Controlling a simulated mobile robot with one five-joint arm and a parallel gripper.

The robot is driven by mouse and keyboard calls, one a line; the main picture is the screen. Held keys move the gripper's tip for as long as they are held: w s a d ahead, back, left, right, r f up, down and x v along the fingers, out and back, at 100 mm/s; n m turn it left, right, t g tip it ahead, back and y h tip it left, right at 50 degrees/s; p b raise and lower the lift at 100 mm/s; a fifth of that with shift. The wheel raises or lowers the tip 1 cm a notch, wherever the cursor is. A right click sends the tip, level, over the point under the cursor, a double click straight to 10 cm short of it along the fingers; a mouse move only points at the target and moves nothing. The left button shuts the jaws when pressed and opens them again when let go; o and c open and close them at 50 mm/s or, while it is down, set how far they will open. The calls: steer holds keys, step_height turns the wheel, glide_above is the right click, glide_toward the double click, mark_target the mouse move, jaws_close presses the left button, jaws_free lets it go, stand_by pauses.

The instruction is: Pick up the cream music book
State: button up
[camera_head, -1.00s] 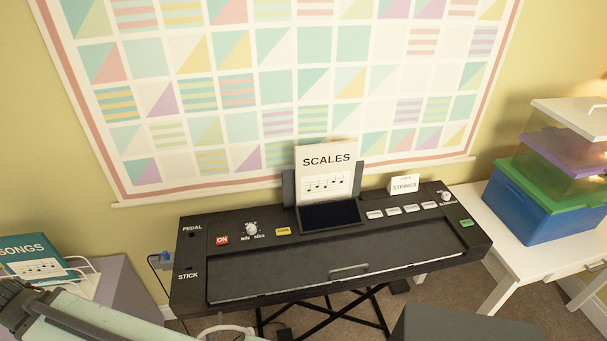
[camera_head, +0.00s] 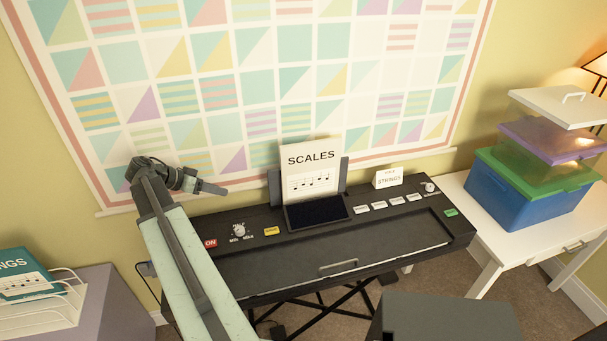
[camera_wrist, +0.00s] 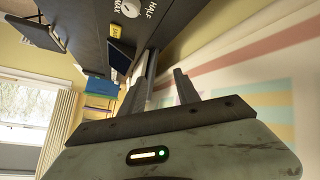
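The cream music book (camera_head: 311,172), marked SCALES with a row of notes, stands upright on the dark music rest of the black keyboard (camera_head: 330,255). My gripper (camera_head: 222,190) is left of the book, above the keyboard's back left part, pointing right and apart from the book. In the wrist view my gripper (camera_wrist: 165,85) shows two fingers with a gap between them and nothing held. The keyboard's panel (camera_wrist: 150,25) is close beside the fingers there. I cannot make out the book clearly in the wrist view.
A teal songbook (camera_head: 25,272) sits in a white wire rack (camera_head: 60,310) at the left. A small STRINGS card (camera_head: 388,178) stands right of the book. A blue bin (camera_head: 520,200) with stacked lids is on the white table (camera_head: 480,235). A patterned hanging (camera_head: 280,70) covers the wall behind.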

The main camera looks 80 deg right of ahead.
mark_target(296, 164)
steer(key=s+d+r+m+g, duration=0.2)
steer(key=s+d+m, duration=0.15)
steer(key=s, duration=0.25)
steer(key=s+d+r+m+g, duration=0.1)
steer(key=s+d+r+m, duration=0.1)
steer(key=s+d, duration=0.3)
steer(key=s+d+r+m+g, duration=0.2)
steer(key=s+r+m, duration=0.1)
steer(key=s, duration=0.4)
steer(key=shift+n+y, duration=0.25)
steer(key=shift+y, duration=0.15)
steer(key=b+x, duration=0.1)
steer(key=x, duration=0.1)
steer(key=f+b+x, duration=0.1)
steer(key=x, duration=0.1)
steer(key=b+x, duration=0.1)
steer(key=x, duration=0.2)
steer(key=shift+w+f, duration=0.25)
steer(key=shift+s+d, duration=0.15)
steer(key=shift+s, duration=0.1)
jaws_close()
